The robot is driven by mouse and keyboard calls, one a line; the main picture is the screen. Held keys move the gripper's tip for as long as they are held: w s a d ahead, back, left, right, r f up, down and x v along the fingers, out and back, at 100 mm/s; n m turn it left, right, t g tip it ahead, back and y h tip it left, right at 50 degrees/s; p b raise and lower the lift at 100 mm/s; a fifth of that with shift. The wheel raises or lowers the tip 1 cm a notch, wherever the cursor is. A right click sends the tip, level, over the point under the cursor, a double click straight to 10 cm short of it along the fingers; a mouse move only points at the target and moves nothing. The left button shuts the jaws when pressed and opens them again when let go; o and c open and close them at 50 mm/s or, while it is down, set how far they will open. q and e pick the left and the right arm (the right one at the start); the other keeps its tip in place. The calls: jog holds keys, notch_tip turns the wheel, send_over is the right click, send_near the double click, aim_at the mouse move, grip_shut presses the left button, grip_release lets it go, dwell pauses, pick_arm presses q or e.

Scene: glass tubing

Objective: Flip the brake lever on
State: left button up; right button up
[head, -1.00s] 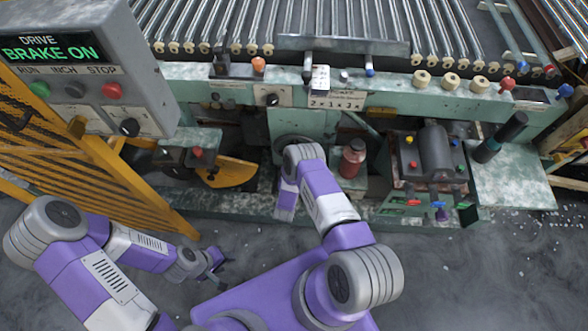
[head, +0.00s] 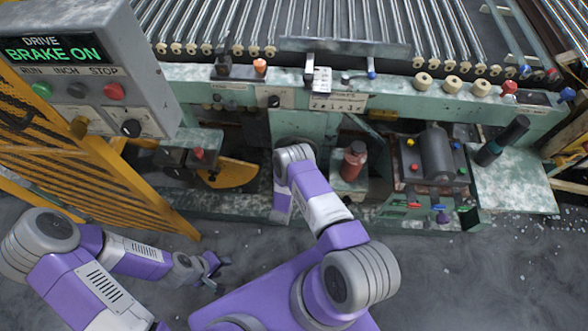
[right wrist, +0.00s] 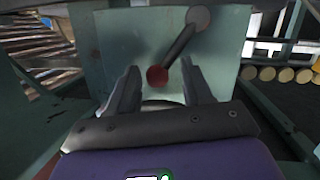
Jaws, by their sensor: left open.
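The brake lever (right wrist: 180,48) shows in the right wrist view as a dark bar. It slants from a grey round pivot at upper right down to a red knob at lower left, in front of a pale green plate. My right gripper (right wrist: 158,82) is open, with the red knob showing between its two fingertips; I cannot tell whether they touch it. In the head view my right arm covers the lever and the gripper's fingers. My left gripper (head: 214,272) is open and empty, low over the grey floor. The drive display (head: 52,49) reads BRAKE ON in green.
A yellow slatted guard (head: 75,155) stands at left, near my left arm. A red bottle (head: 354,162) stands right of my right wrist. A grey cylinder unit (head: 436,155) sits farther right. Metal rollers (head: 270,25) run along the back. Open floor lies in front.

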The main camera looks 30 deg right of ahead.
jog(key=shift+o, duration=0.4)
jog(key=shift+w+a, duration=0.1)
jog(key=shift+w, duration=0.05)
jog(key=shift+r, duration=0.1)
jog(key=p+v, duration=0.2)
jog(key=v, duration=0.5)
jog(key=shift+s, duration=0.3)
jog(key=shift+a, duration=0.15)
